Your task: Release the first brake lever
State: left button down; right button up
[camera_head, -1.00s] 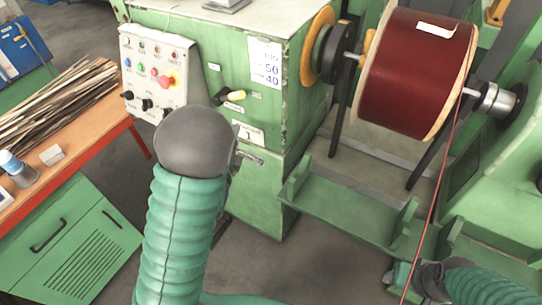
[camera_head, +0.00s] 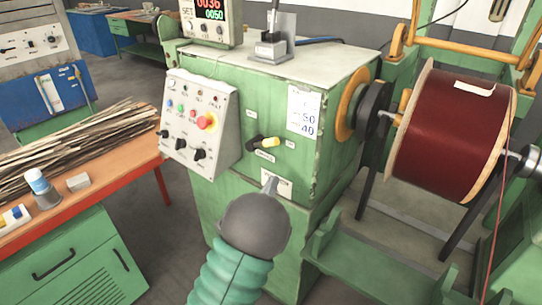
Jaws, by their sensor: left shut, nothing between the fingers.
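A small lever with a black base and a pale yellow tip (camera_head: 268,143) sits on the front of the green machine cabinet (camera_head: 310,170), right of the control panel. It points to the right and slightly up. I cannot tell for sure that it is the first brake lever. My left gripper (camera_head: 270,185) is shut and empty. It points upward just below this lever, in front of a white label, and looks apart from the lever. The grey rounded wrist hides part of the cabinet front. My right gripper is not in view.
A control panel (camera_head: 201,122) with a red knob on yellow is left of the lever. A dark red coil (camera_head: 450,135) is mounted at right, with a red wire running down. An orange workbench (camera_head: 120,172) with wooden strips and a bottle stands left.

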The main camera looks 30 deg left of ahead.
aim_at(266, 141)
pick_arm(q)
jog(key=x, duration=0.3)
jog(key=d+x, duration=0.1)
jog(key=x, duration=0.2)
jog(key=shift+d+r, duration=0.15)
jog(key=shift+s+a+r+p, duration=0.15)
jog(key=shift+a+r, duration=0.5)
jog(key=shift+r, duration=0.15)
jog(key=shift+s+a+r+p, duration=0.2)
jog(key=shift+a+r, duration=0.4)
jog(key=shift+r, duration=0.2)
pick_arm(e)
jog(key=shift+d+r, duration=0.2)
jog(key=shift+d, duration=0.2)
